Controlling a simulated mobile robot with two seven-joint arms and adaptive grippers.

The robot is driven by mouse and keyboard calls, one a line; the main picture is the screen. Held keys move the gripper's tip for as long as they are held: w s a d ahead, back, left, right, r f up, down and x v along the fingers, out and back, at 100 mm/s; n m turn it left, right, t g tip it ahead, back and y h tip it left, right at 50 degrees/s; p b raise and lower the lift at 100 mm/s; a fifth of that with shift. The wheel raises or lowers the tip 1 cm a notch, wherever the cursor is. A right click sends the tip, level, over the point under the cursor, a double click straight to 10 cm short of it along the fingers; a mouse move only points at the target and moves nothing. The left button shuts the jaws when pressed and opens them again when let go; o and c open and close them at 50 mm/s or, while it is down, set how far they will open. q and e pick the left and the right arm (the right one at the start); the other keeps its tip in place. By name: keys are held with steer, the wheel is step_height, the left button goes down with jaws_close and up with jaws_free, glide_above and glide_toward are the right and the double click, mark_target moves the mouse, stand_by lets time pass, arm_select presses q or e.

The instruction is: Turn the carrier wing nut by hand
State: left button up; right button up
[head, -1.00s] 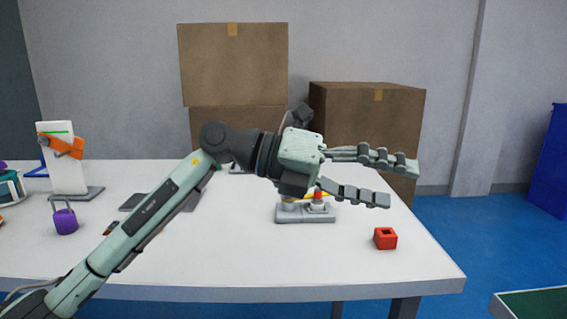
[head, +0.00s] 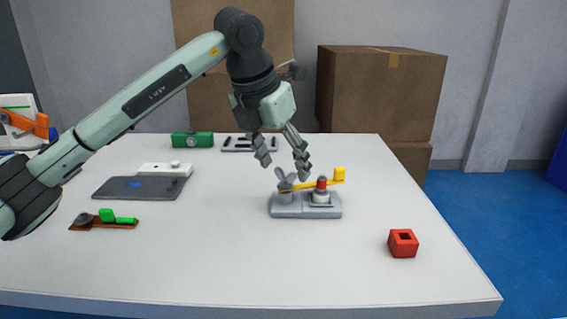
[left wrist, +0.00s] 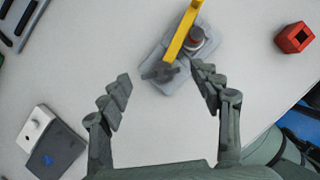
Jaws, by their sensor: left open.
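The carrier wing nut (head: 284,182) is a dark grey winged piece at the left end of a grey base (head: 292,211). It also shows in the left wrist view (left wrist: 158,72). A yellow bar (head: 325,184) crosses the base beside a red-topped post (head: 321,183). My left gripper (head: 284,170) is open and points down, just above and behind the wing nut in the head view. In the left wrist view the gripper (left wrist: 161,74) has its fingertips on either side of the wing nut, with nothing held. I cannot tell whether a finger touches it. My right gripper is out of view.
A red block (head: 403,244) sits to the right. A dark grey plate (head: 140,188), a brown piece with green parts (head: 104,220) and a green box (head: 192,140) lie to the left. The table's front (head: 240,275) is clear. Cardboard boxes (head: 380,95) stand behind.

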arm_select(q)
steer(key=shift+w+d+f, duration=0.1)
steer(key=shift+f, duration=0.3)
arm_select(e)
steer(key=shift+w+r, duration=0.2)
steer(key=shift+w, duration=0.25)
arm_select(q)
steer(key=shift+c, duration=0.6)
